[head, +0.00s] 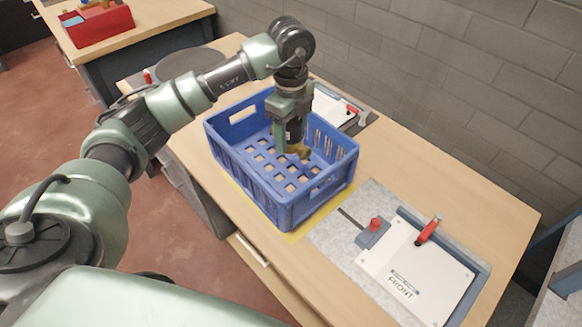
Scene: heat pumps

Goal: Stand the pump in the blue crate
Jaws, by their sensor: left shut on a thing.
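The blue crate (322,196) stands on the wooden table, open at the top, with slotted walls and a grid floor. My left gripper (284,134) reaches down into the crate from above, near its far side. It is shut on the pump (300,150), of which a brass-coloured lower part and some dark body show. The pump is inside the crate walls, low over the grid floor. I cannot tell whether it touches the floor, and the gripper hides much of it. My right gripper is not in view.
A white panel marked FRONT (420,268) with red clamps lies on a grey mat to the right. Another white panel (333,106) lies behind the crate. A grey brick wall bounds the table's far side. A red bin (98,28) stands on another table.

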